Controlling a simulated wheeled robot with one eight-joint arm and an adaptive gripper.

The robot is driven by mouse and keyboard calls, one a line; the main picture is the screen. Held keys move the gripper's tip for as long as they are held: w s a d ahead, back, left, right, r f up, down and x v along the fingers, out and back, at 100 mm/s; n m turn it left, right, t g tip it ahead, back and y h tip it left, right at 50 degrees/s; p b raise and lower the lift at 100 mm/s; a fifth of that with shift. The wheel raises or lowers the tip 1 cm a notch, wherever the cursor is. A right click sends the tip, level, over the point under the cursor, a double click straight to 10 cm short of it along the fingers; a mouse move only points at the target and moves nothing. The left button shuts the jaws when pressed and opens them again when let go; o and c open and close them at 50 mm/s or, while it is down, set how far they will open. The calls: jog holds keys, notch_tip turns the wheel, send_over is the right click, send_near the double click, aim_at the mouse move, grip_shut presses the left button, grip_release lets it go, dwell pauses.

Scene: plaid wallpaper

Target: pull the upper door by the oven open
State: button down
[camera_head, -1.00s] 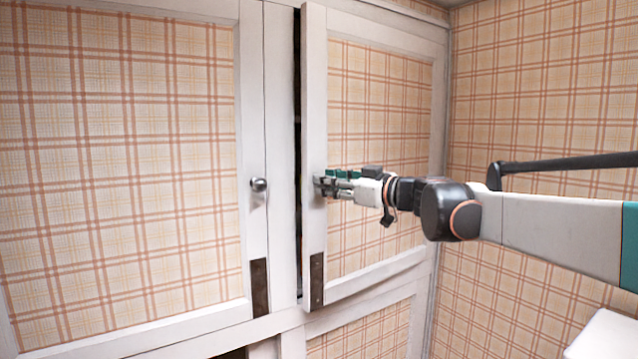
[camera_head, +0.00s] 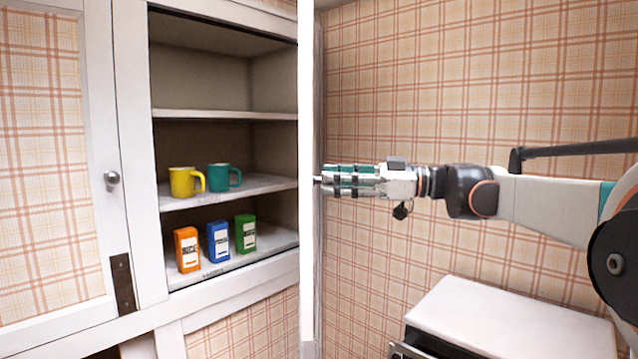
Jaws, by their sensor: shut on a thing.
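The upper door (camera_head: 307,120) stands wide open, seen nearly edge-on as a tall white strip right of the cupboard opening. My gripper (camera_head: 324,181) is at the door's right-hand side, at mid height, with its green-padded fingers shut at the door. The handle it holds is mostly hidden by the fingers. Behind the door's edge, the cupboard (camera_head: 220,112) shows its shelves. The oven cannot be identified for sure; a white-topped unit (camera_head: 510,325) stands at the lower right.
A yellow mug (camera_head: 183,182) and a teal mug (camera_head: 222,177) stand on the middle shelf. Orange (camera_head: 187,250), blue (camera_head: 218,241) and green (camera_head: 245,233) boxes stand below. The closed left door (camera_head: 50,170) has a round knob (camera_head: 112,178). Plaid wall lies behind my arm.

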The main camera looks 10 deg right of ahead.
jog(key=d, duration=0.4)
jog(key=shift+s+r, duration=0.1)
jog(key=shift+r, duration=0.25)
jog(key=c, duration=1.5)
grip_release()
jog(key=shift+o, duration=1.1)
jog(key=shift+w+f, duration=0.1)
jog(key=shift+w, duration=0.1)
jog(key=v, duration=1.2)
jog(key=shift+f, duration=0.15)
